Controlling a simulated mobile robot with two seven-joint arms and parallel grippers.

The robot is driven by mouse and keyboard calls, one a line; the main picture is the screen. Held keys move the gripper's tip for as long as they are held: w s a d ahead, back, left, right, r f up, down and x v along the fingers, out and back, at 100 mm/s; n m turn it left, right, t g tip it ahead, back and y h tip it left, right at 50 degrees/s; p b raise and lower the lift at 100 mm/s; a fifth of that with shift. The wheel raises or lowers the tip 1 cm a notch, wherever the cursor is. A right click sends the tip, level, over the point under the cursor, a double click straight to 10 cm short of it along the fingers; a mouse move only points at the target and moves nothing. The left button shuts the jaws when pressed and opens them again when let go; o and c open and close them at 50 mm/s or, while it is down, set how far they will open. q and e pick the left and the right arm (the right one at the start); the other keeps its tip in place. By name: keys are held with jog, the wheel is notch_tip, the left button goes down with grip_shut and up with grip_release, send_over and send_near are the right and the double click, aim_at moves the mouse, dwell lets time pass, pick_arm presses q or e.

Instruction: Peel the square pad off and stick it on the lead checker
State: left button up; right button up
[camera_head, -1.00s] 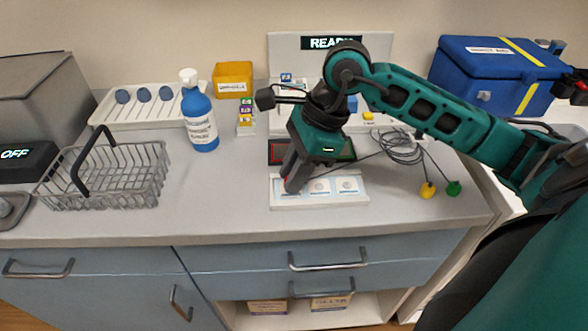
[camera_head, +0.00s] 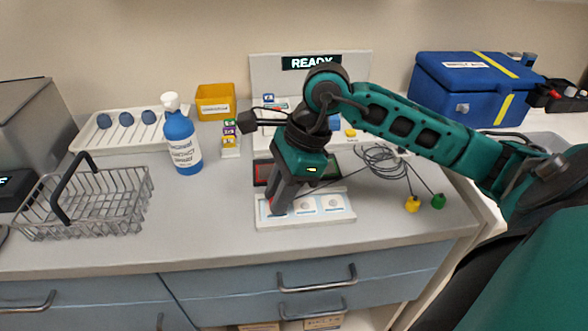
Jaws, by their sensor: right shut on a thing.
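A white card (camera_head: 345,217) lies flat on the counter. Square pads (camera_head: 306,206) show on its middle and right places. My right gripper (camera_head: 274,209) points down at the card's left place, shut on the square pad there; its fingers mostly hide that pad. I cannot tell whether the pad is still touching the card. The lead checker (camera_head: 360,68) stands behind my arm, its display reading READY; my arm covers much of its front. Its thin cables lie coiled at right, ending in a yellow plug (camera_head: 412,204) and a green plug (camera_head: 438,201). My left gripper is out of view.
A blue cool box (camera_head: 470,90) is at the back right. Counter between basket and card is clear.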

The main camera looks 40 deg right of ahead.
jog(key=shift+r+p, duration=0.3)
jog(key=shift+r, duration=0.35)
dwell(1.2)
jog(key=shift+r+p, duration=1.6)
jog(key=shift+r, duration=0.85)
